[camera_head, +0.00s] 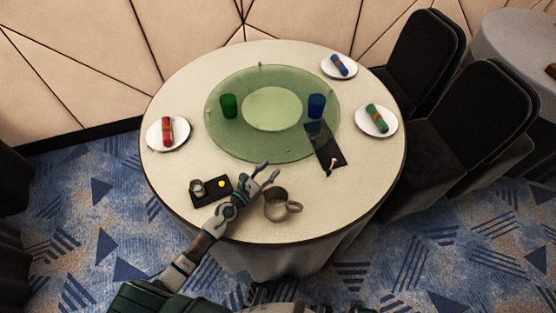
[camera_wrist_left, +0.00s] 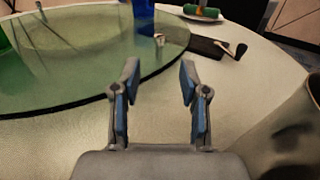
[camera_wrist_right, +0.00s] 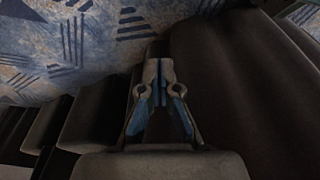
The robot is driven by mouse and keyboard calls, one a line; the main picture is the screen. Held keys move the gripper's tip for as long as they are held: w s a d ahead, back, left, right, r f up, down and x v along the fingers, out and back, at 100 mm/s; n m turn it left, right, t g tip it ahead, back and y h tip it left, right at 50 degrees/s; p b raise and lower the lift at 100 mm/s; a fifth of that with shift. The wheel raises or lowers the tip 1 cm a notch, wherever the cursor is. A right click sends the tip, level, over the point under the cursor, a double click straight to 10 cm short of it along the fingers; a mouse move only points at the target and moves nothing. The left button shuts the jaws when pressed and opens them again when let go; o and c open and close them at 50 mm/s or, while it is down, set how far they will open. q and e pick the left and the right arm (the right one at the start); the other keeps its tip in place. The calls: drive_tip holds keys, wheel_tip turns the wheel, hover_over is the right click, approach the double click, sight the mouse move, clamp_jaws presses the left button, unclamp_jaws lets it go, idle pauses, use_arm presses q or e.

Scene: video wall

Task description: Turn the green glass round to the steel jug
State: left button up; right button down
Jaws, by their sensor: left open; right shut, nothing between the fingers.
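The green glass (camera_head: 229,106) stands upright on the left part of a round, clear green turntable (camera_head: 230,142) in the middle of the table. The steel jug (camera_head: 275,209) stands on the table in front of the turntable, its handle to the right; part of it shows at the right of the left wrist view (camera_wrist_left: 292,128). My left gripper (camera_head: 268,174) is open and empty, between the turntable's near rim and the jug, touching neither as far as I can tell. My right gripper (camera_wrist_right: 159,84) is shut and empty, low beside dark cloth, outside the head view.
A blue glass (camera_head: 317,106) stands on the turntable's right side. A black tray (camera_head: 208,198) with a small cup and a yellow item lies left of my left wrist. Plates with rolled napkins (camera_head: 168,132) ring the table.

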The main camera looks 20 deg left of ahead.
use_arm(q)
drive_tip(key=shift+v, duration=1.05)
